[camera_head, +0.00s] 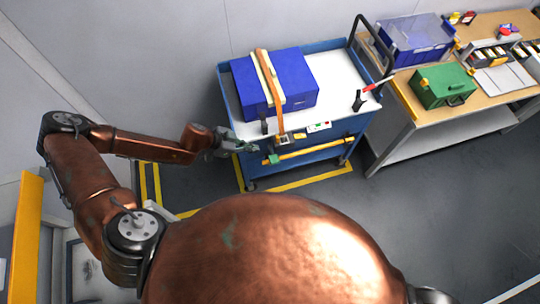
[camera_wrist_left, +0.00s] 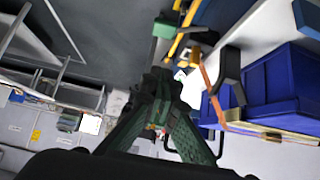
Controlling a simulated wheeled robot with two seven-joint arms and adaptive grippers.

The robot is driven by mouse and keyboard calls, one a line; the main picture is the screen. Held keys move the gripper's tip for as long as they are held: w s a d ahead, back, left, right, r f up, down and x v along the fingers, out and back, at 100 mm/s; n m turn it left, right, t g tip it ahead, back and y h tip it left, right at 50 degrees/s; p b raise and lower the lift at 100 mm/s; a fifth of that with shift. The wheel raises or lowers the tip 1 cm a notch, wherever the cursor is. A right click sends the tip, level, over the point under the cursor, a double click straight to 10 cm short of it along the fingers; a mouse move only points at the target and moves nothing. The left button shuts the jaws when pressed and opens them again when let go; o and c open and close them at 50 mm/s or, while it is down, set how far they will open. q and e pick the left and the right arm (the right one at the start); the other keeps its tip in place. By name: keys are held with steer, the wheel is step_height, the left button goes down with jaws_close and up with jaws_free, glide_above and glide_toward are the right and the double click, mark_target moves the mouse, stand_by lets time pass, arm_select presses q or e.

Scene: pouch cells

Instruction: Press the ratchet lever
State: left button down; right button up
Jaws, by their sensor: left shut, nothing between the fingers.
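A blue box (camera_head: 282,85) sits on the blue cart, with an orange strap (camera_head: 268,75) over it. The strap runs down over the cart's near edge to a small ratchet (camera_head: 282,139); its lever is too small to make out clearly. My left gripper (camera_head: 246,146) is at the cart's near left side, left of the ratchet and apparently apart from it. In the left wrist view, the green fingers of my left gripper (camera_wrist_left: 163,78) come together, empty. The orange strap (camera_wrist_left: 209,78) and blue box (camera_wrist_left: 272,88) show to their right. My right gripper is not in view.
The cart (camera_head: 340,128) has a black push handle (camera_head: 388,55) and a yellow bar (camera_head: 305,150) along its near side. A workbench (camera_head: 403,100) with a green case (camera_head: 443,85) and blue bin (camera_head: 408,38) stands right. Floor in front of the cart is clear.

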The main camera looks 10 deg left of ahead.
arm_select(q)
glide_above(276, 157)
steer(key=s+a, duration=0.2)
steer(key=a, duration=0.1)
step_height(276, 157, down, 7)
steer(key=f, duration=0.1)
steer(key=f+b, duration=0.1)
steer(key=f, duration=0.1)
steer(key=shift+w+d+f, duration=0.1)
steer(key=shift+w+d, duration=0.2)
steer(key=shift+w, duration=0.05)
steer(key=shift+f, duration=0.45)
steer(key=shift+s+f, duration=0.1)
